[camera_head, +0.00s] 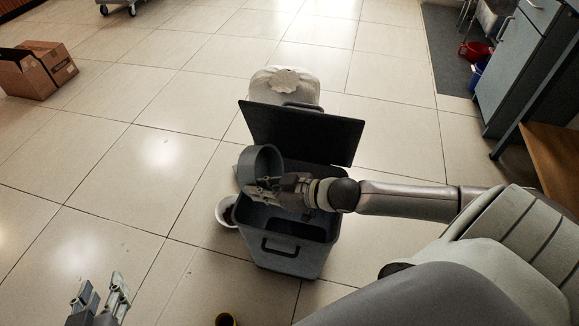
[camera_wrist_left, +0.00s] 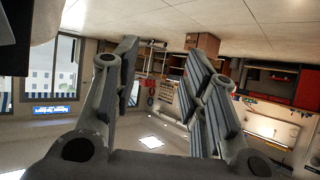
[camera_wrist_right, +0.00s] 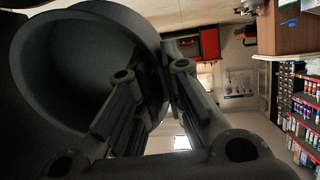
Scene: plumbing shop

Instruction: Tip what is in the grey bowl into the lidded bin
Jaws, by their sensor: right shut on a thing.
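The grey bowl (camera_head: 264,160) is tilted on its side above the left part of the lidded bin (camera_head: 290,256). My right gripper (camera_head: 265,188) is shut on the bowl's rim. In the right wrist view the bowl (camera_wrist_right: 80,62) fills the left side, with the right gripper's fingers (camera_wrist_right: 150,105) at its wall. Its inside looks dark, and I cannot tell whether anything is in it. The bin's dark lid (camera_head: 303,130) stands open at the back. My left gripper (camera_head: 98,295) is open and empty at the lower left; its spread fingers show in the left wrist view (camera_wrist_left: 160,90).
A white bowl (camera_head: 227,211) with dark contents sits on the floor at the bin's left. A cardboard box (camera_head: 38,69) lies far left.

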